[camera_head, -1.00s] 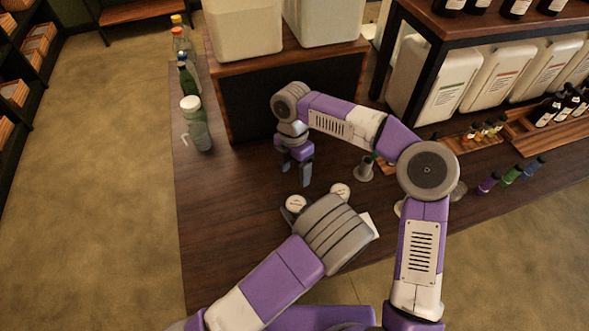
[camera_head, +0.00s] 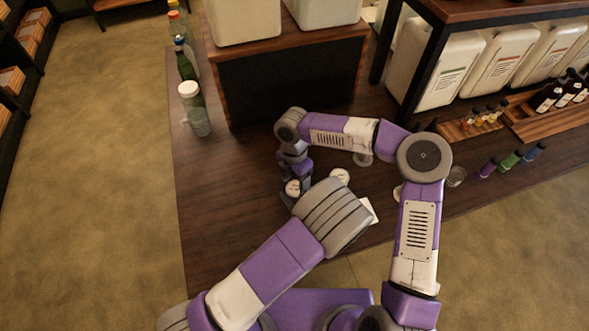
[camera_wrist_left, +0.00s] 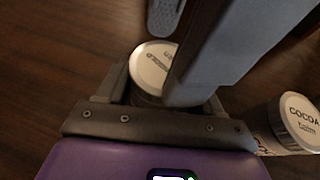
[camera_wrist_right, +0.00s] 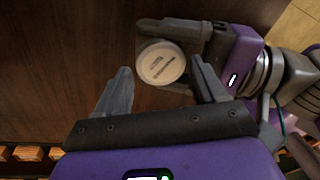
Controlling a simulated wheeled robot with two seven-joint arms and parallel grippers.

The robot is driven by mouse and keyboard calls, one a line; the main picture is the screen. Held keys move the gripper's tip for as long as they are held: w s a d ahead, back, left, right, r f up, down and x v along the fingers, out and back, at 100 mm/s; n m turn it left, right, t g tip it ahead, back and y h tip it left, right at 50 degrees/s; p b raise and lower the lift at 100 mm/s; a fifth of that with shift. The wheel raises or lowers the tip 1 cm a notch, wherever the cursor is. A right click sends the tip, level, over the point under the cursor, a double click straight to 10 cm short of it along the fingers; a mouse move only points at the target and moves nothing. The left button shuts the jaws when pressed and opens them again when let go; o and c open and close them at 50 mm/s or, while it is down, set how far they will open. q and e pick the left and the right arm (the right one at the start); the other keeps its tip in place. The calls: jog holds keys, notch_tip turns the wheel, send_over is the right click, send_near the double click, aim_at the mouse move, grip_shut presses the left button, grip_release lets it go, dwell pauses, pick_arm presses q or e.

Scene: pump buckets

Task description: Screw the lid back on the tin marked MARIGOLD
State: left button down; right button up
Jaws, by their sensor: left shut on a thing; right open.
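A round tin with a white top (camera_head: 293,187) stands on the table. In the left wrist view it sits between the jaws of my left gripper (camera_wrist_left: 150,92), which is shut on it. Its top lettering is turned and partly covered there, so I cannot read the whole name. In the right wrist view the white top (camera_wrist_right: 161,63) lies just beyond and between the fingertips of my right gripper (camera_wrist_right: 162,78), which is open above it. I cannot tell whether this top is a separate lid. A second tin (camera_wrist_left: 298,120), marked COCOA, stands beside it.
A white card (camera_head: 371,210) lies near the front table edge. Bottles, one of them a pale jar (camera_head: 194,108), line the left edge. A dark box (camera_head: 290,80) stands behind my arms. The left front table is clear.

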jog(key=shift+s+f, duration=0.1)
jog(key=shift+f, duration=0.5)
jog(key=shift+c, duration=0.4)
jog(key=c, duration=0.7)
jog(key=m, duration=0.2)
jog(key=shift+d+m, duration=0.1)
jog(key=shift+m, duration=0.2)
jog(key=shift+c, duration=0.3)
jog(key=m+y, duration=0.1)
jog(key=m, duration=0.2)
jog(key=o, duration=1.2)
